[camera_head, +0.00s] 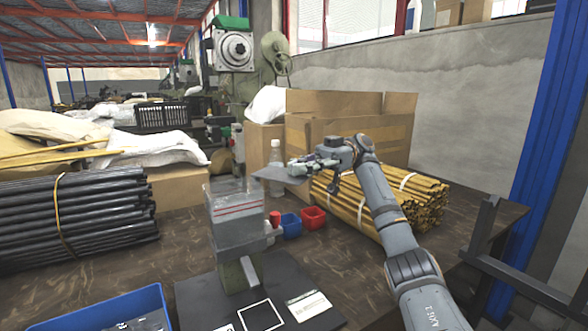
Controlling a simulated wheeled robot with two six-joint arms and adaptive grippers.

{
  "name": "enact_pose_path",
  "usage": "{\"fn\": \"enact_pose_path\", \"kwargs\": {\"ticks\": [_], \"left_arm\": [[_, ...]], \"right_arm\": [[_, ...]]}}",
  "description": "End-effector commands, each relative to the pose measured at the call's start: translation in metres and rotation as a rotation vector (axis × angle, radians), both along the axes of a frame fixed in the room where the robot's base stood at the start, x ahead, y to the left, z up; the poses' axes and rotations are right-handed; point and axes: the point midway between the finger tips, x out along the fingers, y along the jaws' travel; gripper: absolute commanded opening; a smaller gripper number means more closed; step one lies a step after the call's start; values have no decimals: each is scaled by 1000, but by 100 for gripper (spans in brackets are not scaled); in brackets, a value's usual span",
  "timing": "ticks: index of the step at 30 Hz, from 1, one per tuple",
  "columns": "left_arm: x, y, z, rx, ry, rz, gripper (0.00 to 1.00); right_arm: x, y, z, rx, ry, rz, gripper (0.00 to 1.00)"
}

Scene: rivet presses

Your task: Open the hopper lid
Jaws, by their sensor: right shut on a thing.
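The hopper (237,212) is a clear box with red stripes, standing on a grey-green post above a dark base plate. Its top looks open. My right gripper (308,164) is shut on a flat grey plate, the hopper lid (280,175), just right of the hopper's top rim. The lid lies roughly flat, and its left edge comes close to the rim. I cannot tell whether it is still joined to the hopper. My left gripper is not in view.
A red bin (314,218) and a blue bin (291,225) sit right of the hopper. Yellow rods (420,205) lie under my right arm. Cardboard boxes (350,115) and a clear bottle (275,155) stand behind. Black rods (75,215) and a blue crate (100,312) are left.

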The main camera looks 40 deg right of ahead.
Motion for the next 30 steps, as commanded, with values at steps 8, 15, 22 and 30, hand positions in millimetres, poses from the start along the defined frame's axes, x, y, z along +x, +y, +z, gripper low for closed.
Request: {"fn": "enact_pose_path", "kwargs": {"ticks": [8, 15, 22, 30], "left_arm": [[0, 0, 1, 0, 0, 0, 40], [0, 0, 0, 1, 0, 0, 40], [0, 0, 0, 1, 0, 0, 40], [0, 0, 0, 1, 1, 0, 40]], "right_arm": [[-2, -1, 2, 0, -4, 1, 0], [-1, -1, 2, 1, -3, 0, 43], [0, 0, 1, 0, -2, 0, 43], [0, 0, 1, 0, -2, 0, 43]]}}
